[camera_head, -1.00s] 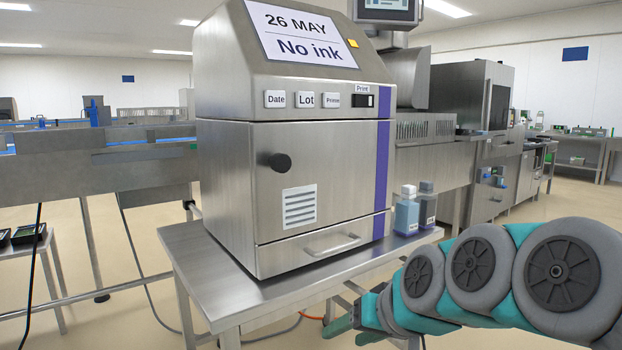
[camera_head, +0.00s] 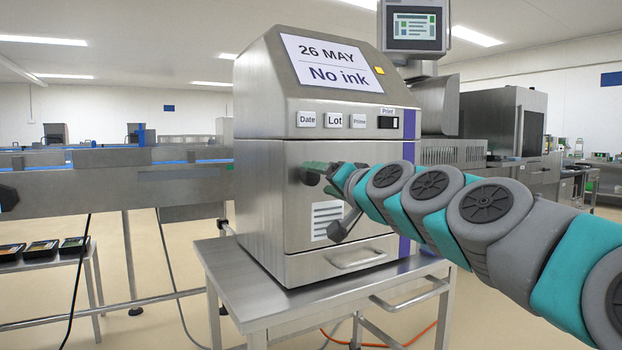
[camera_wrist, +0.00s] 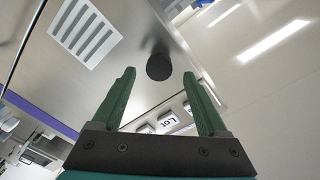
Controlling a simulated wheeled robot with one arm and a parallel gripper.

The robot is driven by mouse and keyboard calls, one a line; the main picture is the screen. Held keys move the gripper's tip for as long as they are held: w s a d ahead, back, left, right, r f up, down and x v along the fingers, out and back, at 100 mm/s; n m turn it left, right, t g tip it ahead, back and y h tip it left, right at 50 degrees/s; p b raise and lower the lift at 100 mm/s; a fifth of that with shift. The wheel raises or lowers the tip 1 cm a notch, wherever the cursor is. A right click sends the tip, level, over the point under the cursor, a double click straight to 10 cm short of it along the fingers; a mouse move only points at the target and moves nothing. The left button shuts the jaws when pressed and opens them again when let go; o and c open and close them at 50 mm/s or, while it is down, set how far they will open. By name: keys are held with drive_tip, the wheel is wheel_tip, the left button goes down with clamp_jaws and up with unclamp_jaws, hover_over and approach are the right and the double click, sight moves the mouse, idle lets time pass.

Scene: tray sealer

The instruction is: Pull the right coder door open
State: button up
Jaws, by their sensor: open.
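The coder is a steel cabinet whose front door (camera_head: 278,205) looks shut, with a round black knob at its upper left. In the wrist view the knob (camera_wrist: 158,67) lies between and just beyond my fingertips. My gripper (camera_head: 318,172) is in front of the door at knob height and partly hides the knob in the head view. In the wrist view my gripper (camera_wrist: 159,78) has its two green fingers spread apart with nothing held. I cannot tell the exact gap to the knob.
The coder stands on a steel table (camera_head: 228,262). A drawer handle (camera_head: 357,258) sticks out below the door. A conveyor (camera_head: 100,185) runs at the left, and a small stand with black trays (camera_head: 40,250) is at lower left.

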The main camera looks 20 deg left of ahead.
sight(313, 178)
drive_tip(key=x, duration=0.4)
drive_tip(key=shift+w+a, duration=0.3)
drive_tip(key=shift+c, duration=0.3)
clamp_jaws()
drive_tip(key=shift+f, duration=0.1)
idle(0.8)
